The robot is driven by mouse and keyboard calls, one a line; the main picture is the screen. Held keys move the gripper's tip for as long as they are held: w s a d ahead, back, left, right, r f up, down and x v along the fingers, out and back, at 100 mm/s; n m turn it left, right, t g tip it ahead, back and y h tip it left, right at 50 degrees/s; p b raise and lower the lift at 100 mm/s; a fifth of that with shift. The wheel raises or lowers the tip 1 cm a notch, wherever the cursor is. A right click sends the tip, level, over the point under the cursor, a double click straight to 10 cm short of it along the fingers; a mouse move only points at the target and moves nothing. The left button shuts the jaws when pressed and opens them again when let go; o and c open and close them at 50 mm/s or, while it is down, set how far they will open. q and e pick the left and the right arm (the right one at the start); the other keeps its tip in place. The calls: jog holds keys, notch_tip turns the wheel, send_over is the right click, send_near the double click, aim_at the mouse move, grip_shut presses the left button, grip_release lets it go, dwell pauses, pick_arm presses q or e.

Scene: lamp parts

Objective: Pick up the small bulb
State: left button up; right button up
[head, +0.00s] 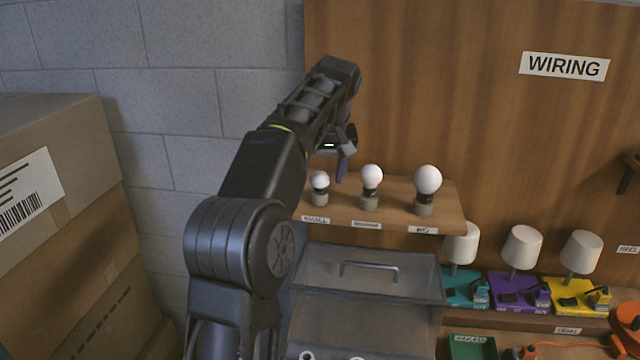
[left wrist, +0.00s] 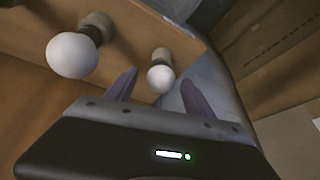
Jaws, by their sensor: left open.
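The small bulb (head: 320,180) is a white globe on a short grey holder, at the left end of the wooden shelf (head: 440,200). In the left wrist view the small bulb (left wrist: 160,78) shows ahead of and between the two purple fingers. The gap to the bulb is hard to judge. A medium bulb (head: 371,176) and a large bulb (head: 428,180) stand to its right. My right gripper is not in view.
The medium bulb stands close beside the small one. A clear-lidded box (head: 370,270) with a handle sits below the shelf. Several lamps (head: 522,248) on coloured bases stand lower right. Cardboard boxes (head: 60,190) are stacked at left.

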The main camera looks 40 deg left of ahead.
aim_at(318, 185)
pick_arm(q)
jog(key=x, duration=0.5)
jog(key=shift+a+p, duration=0.2)
jog(key=shift+p, duration=0.2)
jog(key=shift+c, duration=0.5)
jog(key=c, duration=1.1)
jog(key=shift+r, duration=0.15)
